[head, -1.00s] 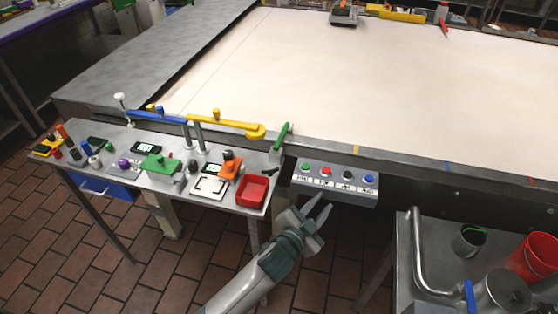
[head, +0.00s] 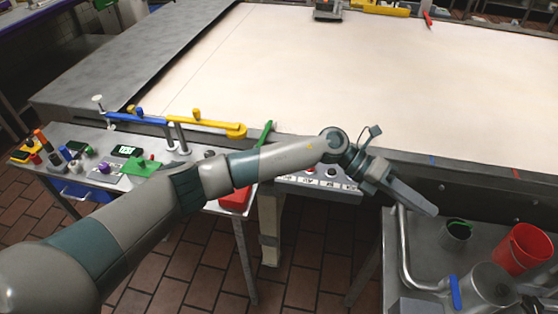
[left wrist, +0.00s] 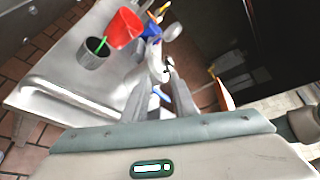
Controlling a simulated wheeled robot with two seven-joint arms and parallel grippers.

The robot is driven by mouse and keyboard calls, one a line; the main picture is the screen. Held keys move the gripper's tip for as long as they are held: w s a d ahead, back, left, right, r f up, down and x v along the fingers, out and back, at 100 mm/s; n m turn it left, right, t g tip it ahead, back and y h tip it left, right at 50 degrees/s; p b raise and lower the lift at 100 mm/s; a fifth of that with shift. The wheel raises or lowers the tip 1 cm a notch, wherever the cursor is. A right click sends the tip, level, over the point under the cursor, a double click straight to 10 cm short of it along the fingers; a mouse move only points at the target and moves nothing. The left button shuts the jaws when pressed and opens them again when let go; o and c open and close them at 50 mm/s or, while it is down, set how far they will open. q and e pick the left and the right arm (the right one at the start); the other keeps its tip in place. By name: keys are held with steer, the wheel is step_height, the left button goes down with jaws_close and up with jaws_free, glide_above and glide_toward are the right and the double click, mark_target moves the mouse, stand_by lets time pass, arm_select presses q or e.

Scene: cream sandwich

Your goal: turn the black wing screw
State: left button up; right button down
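I cannot make out the black wing screw for sure in either view. My left arm crosses the head view and covers part of the small bench and the button box. My left gripper (head: 408,196) is beyond the button box's right end, above the left edge of the metal cart, pointing down and right. In the left wrist view its two fingers (left wrist: 158,102) stand apart with a gap between them, and nothing is held. My right gripper is in neither view.
The metal cart (head: 393,262) carries a red bucket (head: 527,247), a grey cup (head: 457,231) and a blue-handled part (head: 455,291). A yellow lever (head: 215,125) and a blue lever (head: 135,117) stand over the bench. The large pale table (head: 330,70) is mostly clear.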

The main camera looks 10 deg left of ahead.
arm_select(q)
steer(key=w+a+f+m+t+y, duration=0.1)
steer(key=w+a+f+m+y, duration=0.1)
steer(key=w+a+y, duration=0.45)
steer(key=w+a+f+m+y, duration=0.1)
steer(key=w+a+f+y, duration=0.15)
steer(key=a, duration=0.65)
steer(key=w+a+r+y, duration=0.2)
steer(key=a+r+y, duration=0.1)
steer(key=a, duration=0.3)
steer(key=w+a+r+t+y, duration=0.1)
steer(key=w+a+r+y, duration=0.1)
steer(key=a, duration=0.5)
steer(key=w+a+r+y, duration=0.3)
steer(key=w+a+r, duration=0.1)
steer(key=a+r, duration=0.2)
steer(key=shift+w+a+r+n+t+y, duration=0.2)
steer(key=shift+a+r+n+t+y, duration=0.1)
steer(key=shift+r+t, duration=0.1)
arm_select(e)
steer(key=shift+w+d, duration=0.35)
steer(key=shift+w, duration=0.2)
arm_select(q)
steer(key=shift+f, duration=0.1)
